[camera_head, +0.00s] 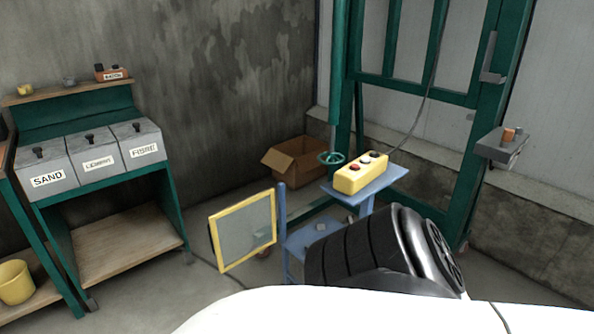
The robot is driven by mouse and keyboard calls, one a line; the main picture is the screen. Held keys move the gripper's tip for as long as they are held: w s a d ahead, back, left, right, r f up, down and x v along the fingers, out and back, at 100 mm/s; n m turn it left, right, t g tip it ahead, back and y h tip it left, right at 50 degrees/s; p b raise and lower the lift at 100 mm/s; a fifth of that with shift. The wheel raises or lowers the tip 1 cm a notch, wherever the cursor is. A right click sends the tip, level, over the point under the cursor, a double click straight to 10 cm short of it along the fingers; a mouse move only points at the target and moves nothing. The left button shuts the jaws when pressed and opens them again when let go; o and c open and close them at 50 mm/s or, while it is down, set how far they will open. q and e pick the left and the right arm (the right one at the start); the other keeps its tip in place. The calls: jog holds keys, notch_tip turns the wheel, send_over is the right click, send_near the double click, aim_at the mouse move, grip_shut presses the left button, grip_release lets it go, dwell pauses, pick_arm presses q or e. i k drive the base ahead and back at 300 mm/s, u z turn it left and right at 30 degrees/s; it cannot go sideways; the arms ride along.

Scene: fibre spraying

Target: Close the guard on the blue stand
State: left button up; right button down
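The guard (243,230) is a yellow-framed clear panel beside the blue stand (372,189). It stands upright at the left of a blue post (282,215) and swings out to the left, away from the stand's top. A yellow control box (361,173) with several buttons sits on the stand's top. The lower blue shelf (306,238) is partly hidden behind a black and silver arm link of mine. No fingertips of either gripper show.
A green bench with grey bins (97,158) stands at the left, with a yellow bucket (15,282) below. A cardboard box (296,161) lies behind the stand. A green frame (478,150) rises behind it at the right.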

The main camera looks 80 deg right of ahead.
aim_at(213, 234)
jog(key=z, duration=3.5)
jog(key=k, duration=0.7)
jog(key=u, duration=1.9)
jog(key=i, duration=1.7)
jog(key=z, duration=1.95)
